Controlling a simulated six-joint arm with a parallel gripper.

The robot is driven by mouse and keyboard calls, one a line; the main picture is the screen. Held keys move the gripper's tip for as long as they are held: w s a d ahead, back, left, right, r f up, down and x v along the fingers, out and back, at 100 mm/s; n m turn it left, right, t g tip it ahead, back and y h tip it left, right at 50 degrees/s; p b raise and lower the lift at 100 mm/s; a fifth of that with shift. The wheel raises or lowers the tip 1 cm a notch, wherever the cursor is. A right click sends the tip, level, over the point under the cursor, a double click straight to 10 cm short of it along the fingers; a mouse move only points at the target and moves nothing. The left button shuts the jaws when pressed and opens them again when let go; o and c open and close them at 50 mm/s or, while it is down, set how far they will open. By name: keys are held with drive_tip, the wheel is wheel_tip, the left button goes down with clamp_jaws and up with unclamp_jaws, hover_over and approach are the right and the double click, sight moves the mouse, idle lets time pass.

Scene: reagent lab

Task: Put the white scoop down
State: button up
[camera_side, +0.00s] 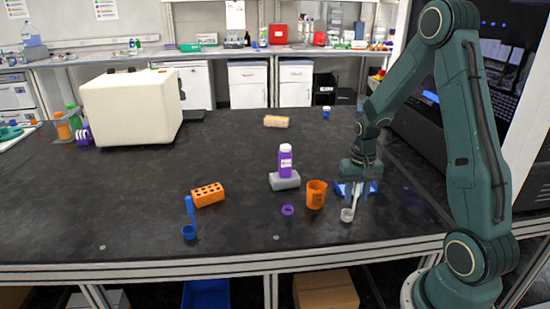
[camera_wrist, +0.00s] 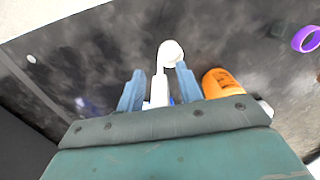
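The white scoop (camera_side: 347,214) is at the right of the black bench, its bowl low near the bench top and its handle running up toward my gripper. In the wrist view its round bowl (camera_wrist: 171,53) lies just beyond my fingertips, and its handle passes between them. My gripper (camera_wrist: 159,77) is open around the handle, with a gap showing on each side. I cannot tell whether the scoop touches the holder or the bench.
An orange cup (camera_side: 316,195) stands close to the left of the scoop. The front bench strip is mostly clear.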

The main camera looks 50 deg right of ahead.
wheel_tip(320, 180, up, 12)
drive_tip(key=shift+f, duration=0.2)
idle(0.4)
idle(0.5)
drive_tip(key=s+a+r+n+t, duration=0.2)
drive_tip(key=s+a+r+n, duration=0.2)
drive_tip(key=a, duration=0.7)
drive_tip(key=s+a+r+n+t, duration=0.3)
drive_tip(key=s+a+r+n, duration=0.2)
drive_tip(key=a, duration=0.5)
drive_tip(key=shift+s+a+r+t, duration=0.3)
drive_tip(key=shift+s+a+r, duration=0.1)
drive_tip(key=shift+s+r, duration=0.75)
